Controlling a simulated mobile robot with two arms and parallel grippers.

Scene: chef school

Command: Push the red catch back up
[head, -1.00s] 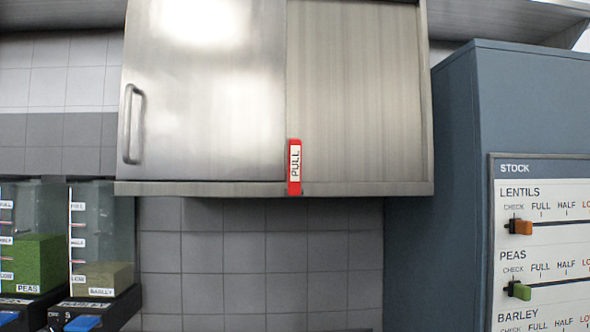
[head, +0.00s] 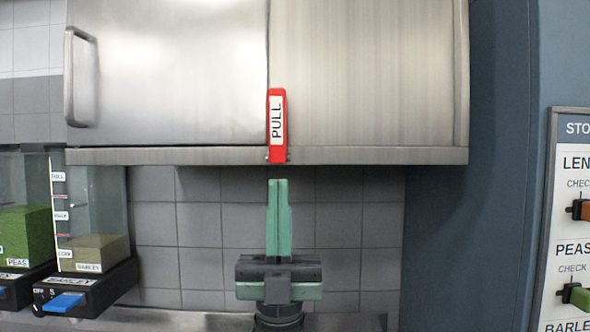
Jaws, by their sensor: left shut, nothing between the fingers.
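The red catch (head: 277,126), labelled PULL, stands upright at the lower edge of the steel wall cabinet (head: 370,70), where the sliding door meets the open-looking right panel. Its lower end reaches down to the cabinet's bottom rail. My left gripper (head: 278,183) points straight up below the catch, with its green fingers together and nothing between them. A small gap shows in the picture between the fingertips and the catch's lower end. My right gripper is not in view.
The cabinet door has a bar handle (head: 80,77) at its left. Clear dispensers of peas (head: 26,234) and barley (head: 95,252) stand at the lower left. A blue-grey cabinet side (head: 440,240) and a stock board (head: 570,230) are at the right. Tiled wall lies behind my gripper.

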